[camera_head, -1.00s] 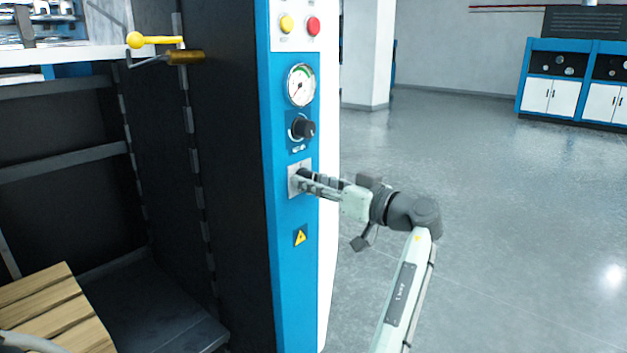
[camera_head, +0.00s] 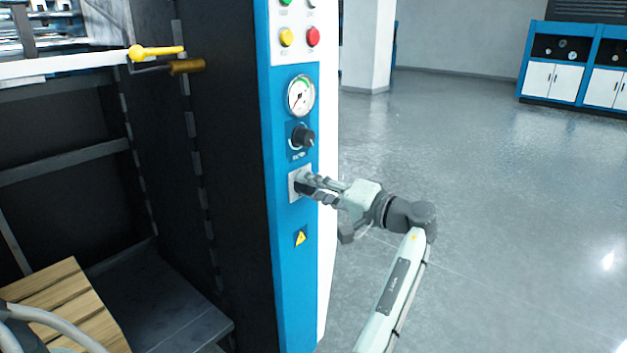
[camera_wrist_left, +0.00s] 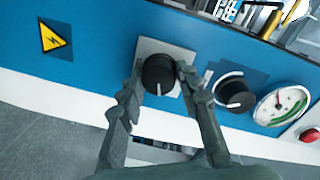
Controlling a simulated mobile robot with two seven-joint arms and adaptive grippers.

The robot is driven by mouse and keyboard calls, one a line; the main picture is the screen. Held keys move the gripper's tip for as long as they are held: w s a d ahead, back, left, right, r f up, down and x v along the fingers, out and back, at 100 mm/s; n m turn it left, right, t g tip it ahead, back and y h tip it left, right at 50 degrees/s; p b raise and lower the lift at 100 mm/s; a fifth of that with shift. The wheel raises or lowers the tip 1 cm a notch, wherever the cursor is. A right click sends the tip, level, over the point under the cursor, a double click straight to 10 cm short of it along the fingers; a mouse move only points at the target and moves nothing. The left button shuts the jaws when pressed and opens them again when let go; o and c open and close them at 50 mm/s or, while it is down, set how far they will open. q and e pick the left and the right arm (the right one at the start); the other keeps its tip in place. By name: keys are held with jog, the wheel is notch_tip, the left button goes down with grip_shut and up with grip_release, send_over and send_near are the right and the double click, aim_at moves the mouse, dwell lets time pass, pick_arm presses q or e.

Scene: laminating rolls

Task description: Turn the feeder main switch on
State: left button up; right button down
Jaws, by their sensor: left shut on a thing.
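The main switch is a black rotary knob (camera_wrist_left: 158,74) on a square grey plate (camera_head: 294,186), set in the blue front panel (camera_head: 283,230) of the feeder cabinet. In the left wrist view its white mark points down toward my palm. My left gripper (camera_head: 306,183) is at the knob in the head view, and its fingers mostly hide it there. In the left wrist view the two fingers of my left gripper (camera_wrist_left: 160,78) are closed on the knob, one on either side. My right gripper is not in view.
Above the switch are another black knob (camera_head: 303,137), a gauge (camera_head: 301,95), and yellow (camera_head: 286,37) and red (camera_head: 313,37) buttons. A warning sticker (camera_head: 300,238) sits below. A yellow-handled lever (camera_head: 158,51) is at left. The floor to the right is open.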

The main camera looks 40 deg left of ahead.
pick_arm(q)
jog(key=shift+m+g, duration=0.3)
jog(key=shift+m, duration=1.5)
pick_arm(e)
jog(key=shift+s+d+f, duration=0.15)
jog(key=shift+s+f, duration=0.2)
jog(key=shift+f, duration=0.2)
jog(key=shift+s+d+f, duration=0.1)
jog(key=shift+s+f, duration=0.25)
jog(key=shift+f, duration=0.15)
pick_arm(q)
jog(key=o, duration=1.2)
jog(key=shift+c, duration=0.2)
jog(key=d, duration=1.2)
jog(key=shift+s+r, duration=0.35)
jog(key=shift+s, duration=0.05)
